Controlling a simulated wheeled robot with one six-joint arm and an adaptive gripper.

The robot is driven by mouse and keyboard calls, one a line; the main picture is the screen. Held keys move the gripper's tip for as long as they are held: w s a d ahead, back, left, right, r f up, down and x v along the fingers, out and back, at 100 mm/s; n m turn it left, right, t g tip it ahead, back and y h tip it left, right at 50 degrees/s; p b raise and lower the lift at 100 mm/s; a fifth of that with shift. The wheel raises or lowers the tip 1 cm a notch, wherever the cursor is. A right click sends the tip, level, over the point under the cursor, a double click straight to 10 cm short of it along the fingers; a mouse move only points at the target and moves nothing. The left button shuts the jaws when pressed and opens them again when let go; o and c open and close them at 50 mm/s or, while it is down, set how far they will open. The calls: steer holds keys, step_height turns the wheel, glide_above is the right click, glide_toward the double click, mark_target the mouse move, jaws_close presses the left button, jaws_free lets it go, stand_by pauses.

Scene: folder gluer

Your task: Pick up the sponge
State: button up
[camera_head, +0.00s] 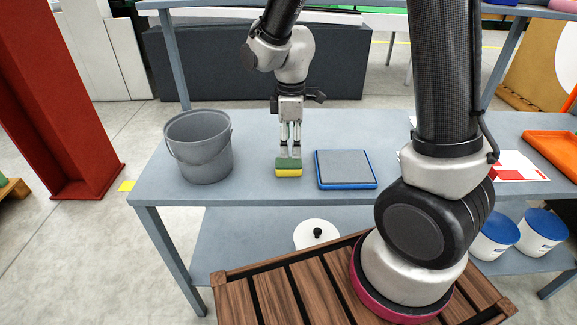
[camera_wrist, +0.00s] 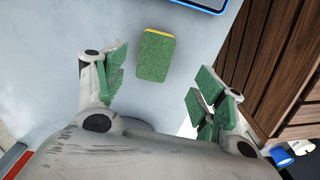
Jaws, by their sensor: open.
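The sponge (camera_head: 289,173) is green with a yellow layer and lies on the grey-blue table (camera_head: 245,187) near its front edge. In the wrist view the sponge (camera_wrist: 155,58) shows its green face up, with a yellow strip along its far edge. My gripper (camera_head: 289,156) points down directly over the sponge in the head view. In the wrist view my gripper (camera_wrist: 160,72) is open, with green pads spread to either side of the sponge and a gap on both sides. I cannot tell how high the fingertips are above it.
A grey bucket (camera_head: 199,148) stands left of the sponge. A blue-rimmed tray (camera_head: 346,184) with a grey inside lies close on its right. An orange tray (camera_head: 556,150) is at the far right. White tubs with blue lids (camera_head: 543,225) stand on the lower shelf.

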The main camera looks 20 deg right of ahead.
mark_target(289, 162)
steer(key=shift+f+n, duration=0.15)
steer(key=shift+n, duration=0.15)
steer(key=f, duration=0.5)
steer(key=w+f, duration=0.1)
steer(key=f, duration=0.1)
steer(key=shift+a+f, duration=0.15)
steer(key=shift+f, duration=0.1)
steer(key=shift+s, duration=0.1)
steer(key=c, duration=0.7)
